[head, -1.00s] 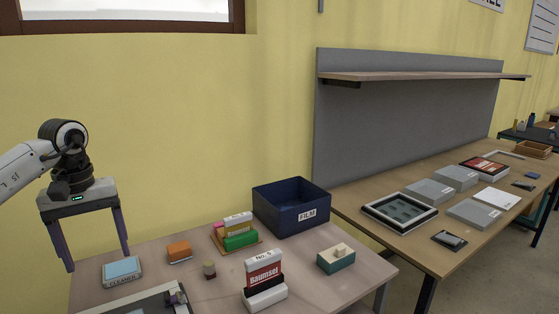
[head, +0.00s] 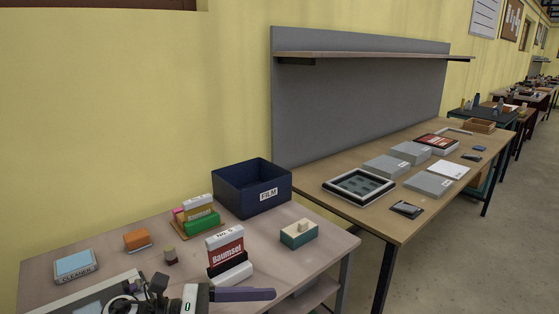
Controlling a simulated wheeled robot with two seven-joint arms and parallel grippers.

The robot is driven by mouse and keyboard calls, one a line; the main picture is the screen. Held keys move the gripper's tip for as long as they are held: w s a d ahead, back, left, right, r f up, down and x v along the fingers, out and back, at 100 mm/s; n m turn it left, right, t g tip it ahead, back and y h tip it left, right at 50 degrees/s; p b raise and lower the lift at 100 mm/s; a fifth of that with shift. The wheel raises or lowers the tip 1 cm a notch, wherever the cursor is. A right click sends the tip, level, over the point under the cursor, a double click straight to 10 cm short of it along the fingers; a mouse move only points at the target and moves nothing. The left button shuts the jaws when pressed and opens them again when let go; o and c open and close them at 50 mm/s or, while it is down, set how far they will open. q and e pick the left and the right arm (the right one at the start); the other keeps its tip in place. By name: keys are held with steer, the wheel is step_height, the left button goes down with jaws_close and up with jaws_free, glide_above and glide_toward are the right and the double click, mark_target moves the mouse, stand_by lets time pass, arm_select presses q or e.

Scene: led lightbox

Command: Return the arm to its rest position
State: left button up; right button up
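My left gripper (head: 270,294) is at the bottom of the head view, in front of the near table. It lies sideways, with its purple-grey finger pointing right. Only one finger shows clearly, so I cannot tell whether it is open or shut. I see nothing held at its tip. The wrist behind it is partly cut off by the lower edge. My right gripper is not in view.
The near table (head: 60,292) holds a cleaner box (head: 76,265), an orange block (head: 137,240), a Baumset box (head: 226,251), a teal block (head: 299,234) and a blue FILM bin (head: 252,188). A second table (head: 325,204) stands at the right.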

arm_select(q)
steer(key=s+a+f+n+t+y+b, duration=0.1)
steer(key=a+f+n+t+y, duration=0.25)
steer(key=n, duration=0.75)
steer(key=a+f+n+t+y+b, duration=0.15)
steer(key=f+n+t, duration=0.4)
steer(key=n, duration=0.55)
steer(key=s+a+f+n+t+y+b, duration=0.15)
steer(key=f+n+t+y, duration=0.3)
steer(key=n, duration=0.65)
steer(key=s+a+f+n+g+y, duration=0.2)
steer(key=s+a+f+n+g, duration=0.1)
steer(key=s+f+n, duration=0.4)
steer(key=s+a+f+n+g+y+b, duration=0.1)
steer(key=s+a+f+n+g+y, duration=0.1)
steer(key=s+f+n, duration=0.5)
step_height(320, 180, down, 5)
steer(key=shift+s+a+r+n+g, duration=0.25)
steer(key=shift+s+a+g, duration=0.3)
steer(key=shift+s+g, duration=0.5)
steer(key=shift+w, duration=0.15)
